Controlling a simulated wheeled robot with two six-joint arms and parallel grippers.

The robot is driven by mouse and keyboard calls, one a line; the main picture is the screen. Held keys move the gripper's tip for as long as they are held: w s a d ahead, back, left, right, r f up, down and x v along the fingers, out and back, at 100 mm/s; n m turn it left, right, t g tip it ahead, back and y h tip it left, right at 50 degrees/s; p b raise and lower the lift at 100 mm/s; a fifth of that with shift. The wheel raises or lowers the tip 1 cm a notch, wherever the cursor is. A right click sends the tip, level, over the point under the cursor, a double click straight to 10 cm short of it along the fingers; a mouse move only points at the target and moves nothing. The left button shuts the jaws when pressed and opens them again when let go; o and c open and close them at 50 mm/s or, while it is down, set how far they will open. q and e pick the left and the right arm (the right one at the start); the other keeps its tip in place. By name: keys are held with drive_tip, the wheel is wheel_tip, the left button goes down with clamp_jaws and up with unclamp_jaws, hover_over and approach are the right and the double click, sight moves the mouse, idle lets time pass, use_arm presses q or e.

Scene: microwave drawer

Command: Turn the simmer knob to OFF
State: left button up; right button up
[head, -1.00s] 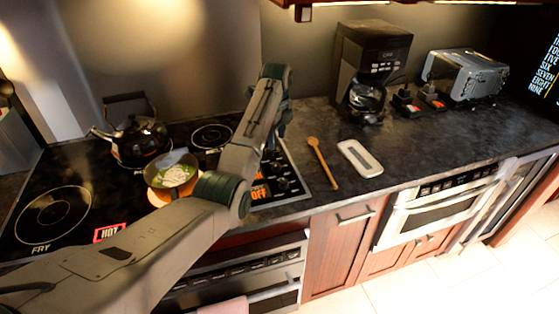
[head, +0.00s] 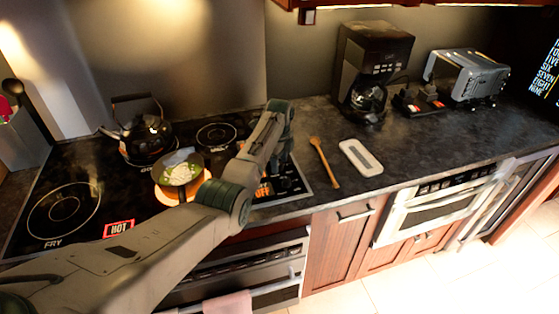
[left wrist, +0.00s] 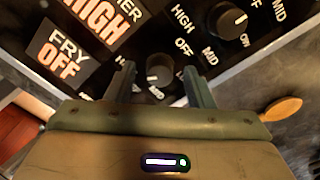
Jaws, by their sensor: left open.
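The stove control panel lies under my left gripper (left wrist: 158,78). In the left wrist view a small dark knob (left wrist: 158,67) sits between the two spread fingers, with a gap on both sides. A larger black knob (left wrist: 228,20) is beyond it at upper right. A display reading "HIGH" (left wrist: 95,20), its upper word cut off to "MER", is at upper left. A "FRY OFF" display (left wrist: 63,55) is below it. I cannot tell for sure which knob belongs to simmer. In the head view my left arm hides much of the panel. My right gripper is not in view.
A pan with food (head: 180,168) sits on a glowing burner left of my arm, near a red "HOT" sign (head: 118,229). A black kettle (head: 147,136) stands behind. A wooden spoon (head: 325,163) and white spoon rest (head: 360,157) lie right of the panel.

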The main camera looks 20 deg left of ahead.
use_arm(q)
drive_tip(key=c, duration=1)
